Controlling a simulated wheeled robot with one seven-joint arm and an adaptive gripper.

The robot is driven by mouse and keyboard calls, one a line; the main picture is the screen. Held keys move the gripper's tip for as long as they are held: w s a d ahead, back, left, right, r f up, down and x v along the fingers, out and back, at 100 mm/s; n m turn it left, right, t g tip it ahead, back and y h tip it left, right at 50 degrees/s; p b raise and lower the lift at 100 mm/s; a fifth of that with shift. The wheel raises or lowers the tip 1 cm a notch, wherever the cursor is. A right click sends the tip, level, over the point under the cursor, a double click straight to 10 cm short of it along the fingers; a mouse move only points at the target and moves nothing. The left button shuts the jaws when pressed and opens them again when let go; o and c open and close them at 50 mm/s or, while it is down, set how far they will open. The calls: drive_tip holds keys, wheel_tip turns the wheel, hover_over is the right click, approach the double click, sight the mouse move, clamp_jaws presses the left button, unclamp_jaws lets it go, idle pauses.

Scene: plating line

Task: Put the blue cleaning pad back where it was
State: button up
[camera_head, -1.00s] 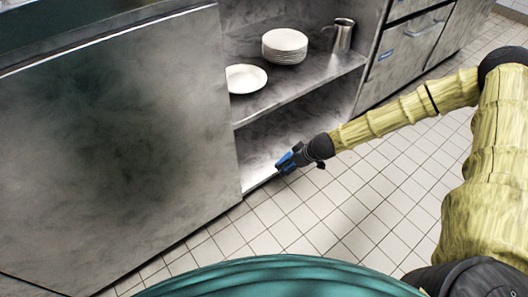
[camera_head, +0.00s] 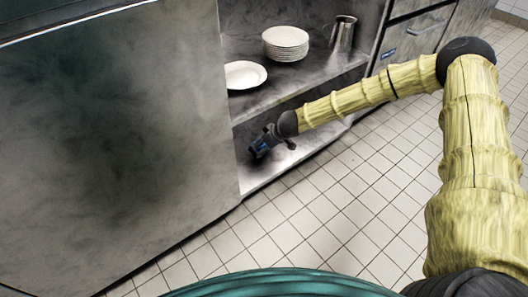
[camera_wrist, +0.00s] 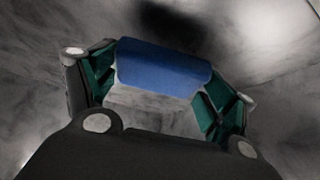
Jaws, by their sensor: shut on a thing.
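The blue cleaning pad (camera_wrist: 163,70) is held crosswise between the two fingers of my gripper (camera_wrist: 155,80) in the wrist view. My gripper is shut on it. In the head view my gripper (camera_head: 259,151) is inside the lower compartment of the open cabinet, just above its bottom shelf (camera_head: 262,175). The pad shows there only as a small dark blue patch (camera_head: 260,146), partly hidden by the gripper. I cannot tell whether the pad touches the shelf.
The upper shelf (camera_head: 300,87) above my gripper holds a white plate (camera_head: 245,75), a stack of plates (camera_head: 285,43) and a metal jug (camera_head: 343,33). A large grey cabinet panel (camera_head: 115,130) stands left of the opening. The tiled floor (camera_head: 310,210) in front is clear.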

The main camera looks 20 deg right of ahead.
drive_tip(key=shift+d+f+b, duration=0.1)
drive_tip(key=shift+f+b, duration=0.45)
drive_tip(key=shift+f, duration=0.35)
drive_tip(key=shift+f+b, duration=0.4)
drive_tip(key=shift+f, duration=0.05)
drive_tip(key=shift+p, duration=0.45)
drive_tip(key=shift+f, duration=0.2)
drive_tip(key=shift+f, duration=0.25)
drive_tip(key=o, duration=1)
drive_tip(key=shift+o, duration=0.2)
drive_tip(key=shift+f+b, duration=0.15)
drive_tip(key=shift+b, duration=0.8)
